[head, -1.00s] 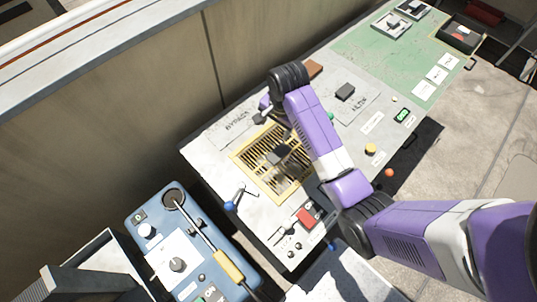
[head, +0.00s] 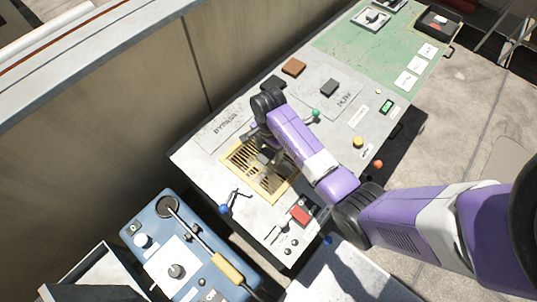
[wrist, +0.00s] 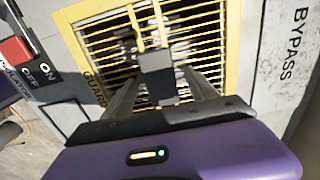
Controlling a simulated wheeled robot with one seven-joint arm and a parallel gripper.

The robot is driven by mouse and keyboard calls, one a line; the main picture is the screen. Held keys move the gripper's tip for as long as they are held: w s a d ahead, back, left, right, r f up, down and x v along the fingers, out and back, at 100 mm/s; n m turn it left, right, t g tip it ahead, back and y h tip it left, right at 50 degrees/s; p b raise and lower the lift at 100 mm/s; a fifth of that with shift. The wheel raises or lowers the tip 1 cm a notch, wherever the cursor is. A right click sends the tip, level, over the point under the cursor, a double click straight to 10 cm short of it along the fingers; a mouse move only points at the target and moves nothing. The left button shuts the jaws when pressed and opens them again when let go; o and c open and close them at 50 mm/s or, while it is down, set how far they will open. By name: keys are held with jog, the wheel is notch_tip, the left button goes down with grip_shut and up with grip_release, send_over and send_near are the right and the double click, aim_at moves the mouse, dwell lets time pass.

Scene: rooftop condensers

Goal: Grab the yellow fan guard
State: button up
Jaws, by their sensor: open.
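The yellow fan guard (head: 238,168) is a square slatted grille lying on the worktop in the head view, partly hidden by my arm. In the wrist view the fan guard (wrist: 88,12) fills the top middle, with a raised yellow bar crossing it and a "GUARD" label beside it. A dark grey block (wrist: 157,82) shows in front of its middle; I cannot tell whether it is fixed to the guard. My gripper (wrist: 160,72) is open, its two fingers on either side of that block, over the guard. Whether they touch anything cannot be told.
A red switch (head: 300,215) and a blue-knobbed lever (head: 226,208) stand near the guard. A brown block (head: 294,67) and a dark block (head: 329,88) lie farther back. A wall (head: 150,90) runs along the left side.

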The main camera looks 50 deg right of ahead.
jog(key=shift+f, duration=0.1)
jog(key=shift+c, duration=0.2)
grip_shut()
jog(key=shift+r, duration=0.25)
